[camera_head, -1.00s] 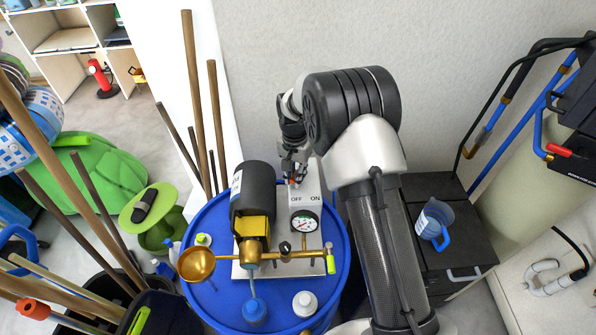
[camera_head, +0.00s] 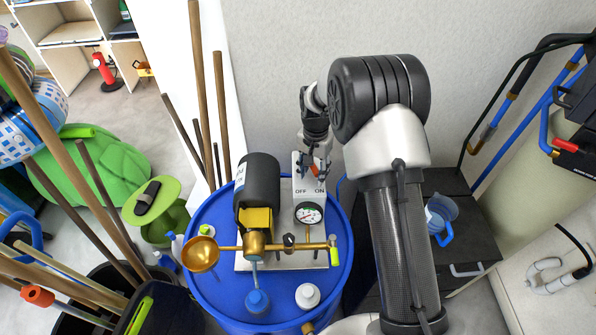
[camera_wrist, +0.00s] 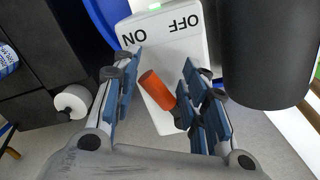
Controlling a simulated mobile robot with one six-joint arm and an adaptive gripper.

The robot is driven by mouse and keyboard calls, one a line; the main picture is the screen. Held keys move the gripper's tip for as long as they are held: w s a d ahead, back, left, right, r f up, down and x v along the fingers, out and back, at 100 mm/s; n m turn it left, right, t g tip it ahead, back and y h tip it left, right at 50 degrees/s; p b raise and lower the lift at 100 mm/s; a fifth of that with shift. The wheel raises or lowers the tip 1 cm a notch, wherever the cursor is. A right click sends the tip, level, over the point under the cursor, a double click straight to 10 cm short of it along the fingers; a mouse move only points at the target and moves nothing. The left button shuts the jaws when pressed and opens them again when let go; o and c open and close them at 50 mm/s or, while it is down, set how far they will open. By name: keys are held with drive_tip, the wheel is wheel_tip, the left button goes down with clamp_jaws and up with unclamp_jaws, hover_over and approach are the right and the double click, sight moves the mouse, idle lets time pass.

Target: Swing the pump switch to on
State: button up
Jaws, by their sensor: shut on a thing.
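The pump switch has a red-orange lever (camera_head: 315,170) on a pale box (camera_head: 305,186) marked OFF on the left and ON on the right. The lever leans to the ON side in the head view. My gripper (camera_head: 317,160) is at the lever from above and behind, shut on it. In the wrist view the lever (camera_wrist: 157,90) lies between the blue finger pads of my gripper (camera_wrist: 163,66), nearer the right pads. The labels appear upside down there, and a green light (camera_wrist: 155,5) shows at the box's edge.
A black motor (camera_head: 260,182) stands just left of the box, with a pressure gauge (camera_head: 309,214) and brass pipe in front. All sit on a blue barrel (camera_head: 208,282). Wooden poles (camera_head: 197,80) rise at the left. The grey wall is close behind.

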drive_tip(key=shift+o, duration=0.3)
drive_tip(key=shift+w+d+r, duration=0.2)
drive_tip(key=shift+w+d, duration=0.4)
drive_tip(key=shift+d, duration=0.1)
drive_tip(key=o, duration=0.6)
drive_tip(key=shift+w+d+r, duration=0.1)
drive_tip(key=shift+d, duration=0.05)
drive_tip(key=shift+c, duration=0.5)
drive_tip(key=shift+r, duration=0.1)
drive_tip(key=shift+w+r+p, duration=0.25)
drive_tip(key=shift+r+p, duration=0.2)
drive_tip(key=shift+r, duration=0.2)
drive_tip(key=shift+w+r+p, duration=0.25)
drive_tip(key=shift+r+p, duration=0.15)
drive_tip(key=shift+r, duration=0.2)
drive_tip(key=r, duration=0.1)
drive_tip(key=r+p, duration=0.2)
drive_tip(key=shift+s+r, duration=0.3)
drive_tip(key=shift+r, duration=0.1)
